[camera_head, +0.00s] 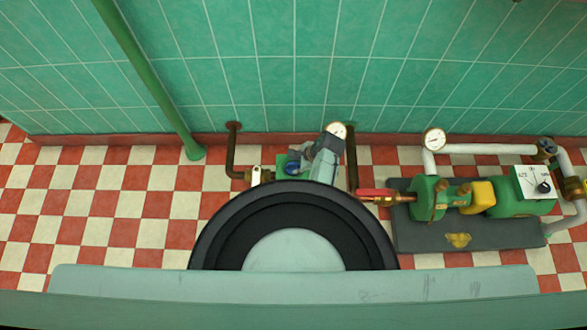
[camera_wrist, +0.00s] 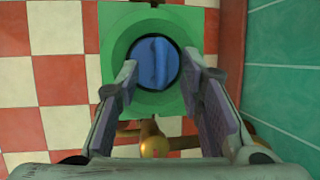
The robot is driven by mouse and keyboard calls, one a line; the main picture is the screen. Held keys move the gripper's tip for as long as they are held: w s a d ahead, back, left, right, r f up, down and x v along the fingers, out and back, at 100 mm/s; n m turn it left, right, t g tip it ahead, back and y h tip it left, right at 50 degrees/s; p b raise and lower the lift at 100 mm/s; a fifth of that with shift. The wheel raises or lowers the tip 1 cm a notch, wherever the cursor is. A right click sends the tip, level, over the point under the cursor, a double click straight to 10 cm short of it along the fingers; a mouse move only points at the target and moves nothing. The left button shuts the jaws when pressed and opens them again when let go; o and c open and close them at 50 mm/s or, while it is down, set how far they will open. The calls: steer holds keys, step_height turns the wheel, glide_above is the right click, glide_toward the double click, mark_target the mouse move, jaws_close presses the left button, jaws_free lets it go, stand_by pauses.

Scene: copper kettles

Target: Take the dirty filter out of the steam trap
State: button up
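The green steam trap (camera_wrist: 114,18) shows in the wrist view as a square block with a round recess. A blue round piece (camera_wrist: 153,63) with a raised ridge sits in the recess; I cannot tell whether it is a cap or the filter. My gripper (camera_wrist: 160,86) is open, with one finger on each side of the blue piece and nothing held. Whether the fingertips touch the trap is unclear. In the head view the trap (camera_head: 282,161) is a small green patch by the wall, mostly hidden by my arm. No separate dirty filter can be made out.
Brass pipes (camera_wrist: 152,138) run beside the trap, and a pipe (camera_head: 231,152) rises along the tiled wall. A green post (camera_head: 150,80) stands left. The checkered floor (camera_head: 95,205) at left is clear.

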steer(key=shift+c, duration=0.2)
jaws_close()
stand_by(0.6)
